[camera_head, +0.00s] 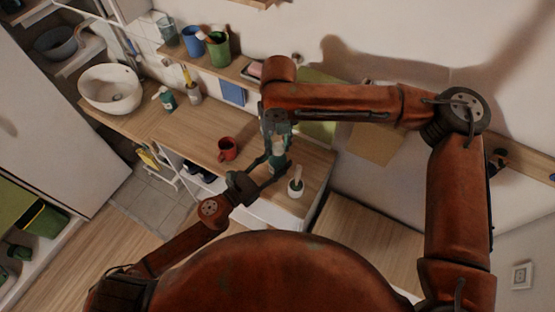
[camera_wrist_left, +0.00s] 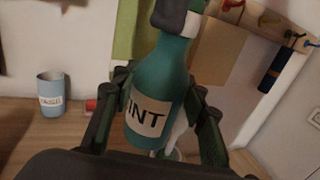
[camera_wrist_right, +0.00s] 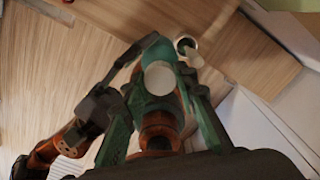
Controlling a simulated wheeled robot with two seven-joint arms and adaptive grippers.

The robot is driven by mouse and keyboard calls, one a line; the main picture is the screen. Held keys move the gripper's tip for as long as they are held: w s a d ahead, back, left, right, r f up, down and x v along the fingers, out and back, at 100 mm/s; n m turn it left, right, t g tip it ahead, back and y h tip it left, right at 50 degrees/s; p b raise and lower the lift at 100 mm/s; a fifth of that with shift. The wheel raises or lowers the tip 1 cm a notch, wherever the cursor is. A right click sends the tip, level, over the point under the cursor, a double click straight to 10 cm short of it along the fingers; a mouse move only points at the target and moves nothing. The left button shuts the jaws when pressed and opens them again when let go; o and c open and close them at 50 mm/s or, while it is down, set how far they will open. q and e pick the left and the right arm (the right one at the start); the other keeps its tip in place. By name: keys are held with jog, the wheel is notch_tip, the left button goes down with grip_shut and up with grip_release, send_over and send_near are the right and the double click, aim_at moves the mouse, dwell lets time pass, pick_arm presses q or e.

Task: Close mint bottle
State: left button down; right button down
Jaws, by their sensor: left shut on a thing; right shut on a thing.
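The teal mint bottle (camera_head: 277,155) is held upright or slightly tilted above the counter. Its pale label reading "INT" shows in the left wrist view (camera_wrist_left: 148,116). My left gripper (camera_head: 272,171) is shut on the bottle's body from the left. My right gripper (camera_head: 277,137) comes down from above and is shut on a white cap (camera_wrist_right: 158,78) at the top of the bottle. Part of the white cap also shows in the left wrist view (camera_wrist_left: 190,22), beside a dark fingertip. The fingers hide the joint, so I cannot tell whether the cap is seated on the neck.
A red mug (camera_head: 228,149) stands on the wooden counter (camera_head: 185,130) to the left. A white pot with a brush-like thing (camera_head: 295,187) stands just right of the bottle. A round basin (camera_head: 110,90) and a soap bottle (camera_head: 167,99) are further left. A shelf holds cups (camera_head: 218,50).

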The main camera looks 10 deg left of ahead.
jog(key=m, duration=0.9)
jog(key=shift+m, duration=0.4)
jog(key=m, duration=0.5)
jog(key=shift+m, duration=0.3)
jog(key=m, duration=0.3)
jog(key=shift+m, duration=0.3)
jog(key=m, duration=0.9)
jog(key=shift+f+m, duration=0.1)
jog(key=shift+m, duration=0.2)
jog(key=m, duration=0.3)
jog(key=shift+m, duration=0.4)
jog(key=m, duration=0.4)
jog(key=shift+m, duration=0.4)
jog(key=c, duration=1.5)
grip_release()
